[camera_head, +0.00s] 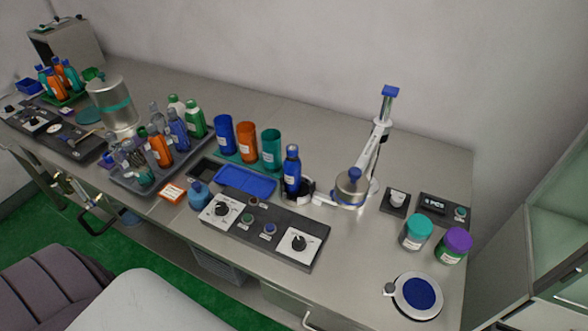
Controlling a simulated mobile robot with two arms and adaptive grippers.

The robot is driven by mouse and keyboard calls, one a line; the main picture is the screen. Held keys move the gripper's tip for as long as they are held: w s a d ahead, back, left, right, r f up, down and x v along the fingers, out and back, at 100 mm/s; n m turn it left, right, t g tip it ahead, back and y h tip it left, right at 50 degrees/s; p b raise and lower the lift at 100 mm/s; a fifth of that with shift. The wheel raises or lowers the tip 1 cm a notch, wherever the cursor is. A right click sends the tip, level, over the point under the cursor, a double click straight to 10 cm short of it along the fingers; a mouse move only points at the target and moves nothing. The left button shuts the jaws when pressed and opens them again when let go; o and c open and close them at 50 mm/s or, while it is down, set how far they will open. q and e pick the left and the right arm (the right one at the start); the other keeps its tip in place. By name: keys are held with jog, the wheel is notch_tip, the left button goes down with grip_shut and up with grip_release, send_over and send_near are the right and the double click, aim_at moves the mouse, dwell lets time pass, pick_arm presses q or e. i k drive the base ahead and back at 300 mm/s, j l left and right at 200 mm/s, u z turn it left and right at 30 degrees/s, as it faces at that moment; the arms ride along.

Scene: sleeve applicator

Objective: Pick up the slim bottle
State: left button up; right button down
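A slim dark-blue bottle (291,172) with a white label stands upright at the black holder of the sleeve applicator, near the middle of the bench. Several other slim bottles stand in a grey tray (122,180) left of centre, among them an orange one (159,147), a blue one (178,130) and a green one (195,119); some clear grey ones overlap. I cannot tell which of these the task names. Neither of my grippers is in view.
Blue (225,136), orange (247,142) and teal (271,149) cups stand behind a blue tray (245,182). A control panel (263,232) lies at the front edge. A white lever press (371,160) and two jars (416,232) stand right.

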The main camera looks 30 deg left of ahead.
aim_at(292, 164)
jog(key=j+u, duration=0.1)
jog(key=u, duration=0.35)
jog(key=j+u, duration=0.1)
jog(key=u, duration=0.3)
jog(key=i, duration=0.05)
